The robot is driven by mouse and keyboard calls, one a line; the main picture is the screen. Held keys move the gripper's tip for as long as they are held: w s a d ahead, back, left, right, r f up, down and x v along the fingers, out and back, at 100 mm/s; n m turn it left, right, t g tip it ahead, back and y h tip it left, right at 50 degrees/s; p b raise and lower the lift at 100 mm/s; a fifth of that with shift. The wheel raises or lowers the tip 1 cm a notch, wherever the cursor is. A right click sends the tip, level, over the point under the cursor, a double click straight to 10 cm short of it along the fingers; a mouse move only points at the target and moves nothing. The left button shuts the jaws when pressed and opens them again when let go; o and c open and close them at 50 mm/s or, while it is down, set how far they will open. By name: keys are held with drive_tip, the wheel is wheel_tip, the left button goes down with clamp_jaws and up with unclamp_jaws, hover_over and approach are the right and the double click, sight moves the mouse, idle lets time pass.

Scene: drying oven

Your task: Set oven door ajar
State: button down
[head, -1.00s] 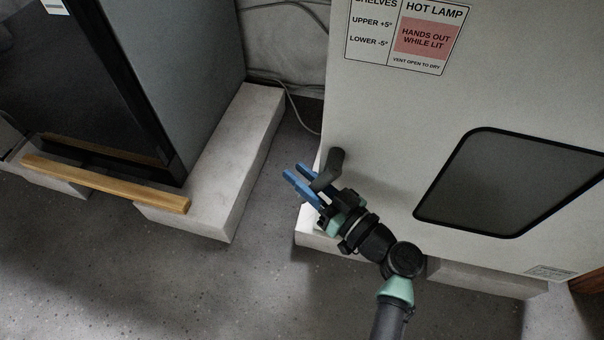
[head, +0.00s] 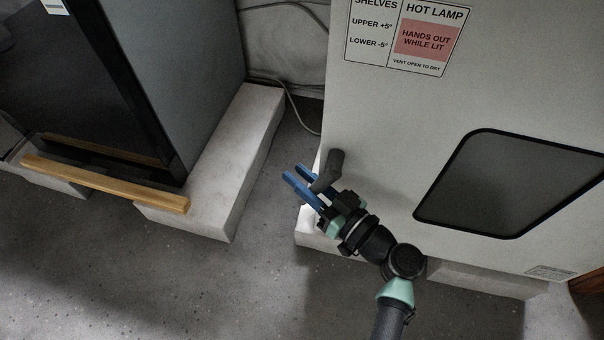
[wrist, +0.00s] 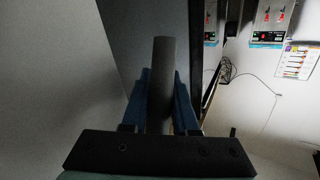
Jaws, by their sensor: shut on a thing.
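The oven door (head: 400,120) is a pale grey panel with a dark window (head: 515,183) at the right of the head view. A dark grey handle (head: 334,165) stands out near its left edge. My gripper (head: 302,180) is at this handle, with its blue fingers pointing up and left. In the wrist view the handle (wrist: 161,85) stands between the two blue fingers (wrist: 163,100), which are shut on it. No gap shows at the door's edge in the head view. The handle's lower part is hidden by my gripper.
A dark-fronted cabinet (head: 195,75) with a wooden bar (head: 105,184) stands on pale blocks (head: 225,190) at the left. A cable (head: 292,105) runs along the wall between the units. The speckled floor (head: 190,290) in front is clear.

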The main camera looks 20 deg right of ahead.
drive_tip(key=s+a+n+g+y+p, duration=0.1)
drive_tip(key=s+a, duration=0.3)
drive_tip(key=s, duration=0.8)
drive_tip(key=shift+a+n+g+y, duration=0.35)
drive_tip(key=shift+n+y, duration=0.15)
drive_tip(key=shift+y, duration=0.4)
drive_tip(key=c, duration=1)
unclamp_jaws()
drive_tip(key=p+v, duration=0.4)
drive_tip(key=v, duration=0.9)
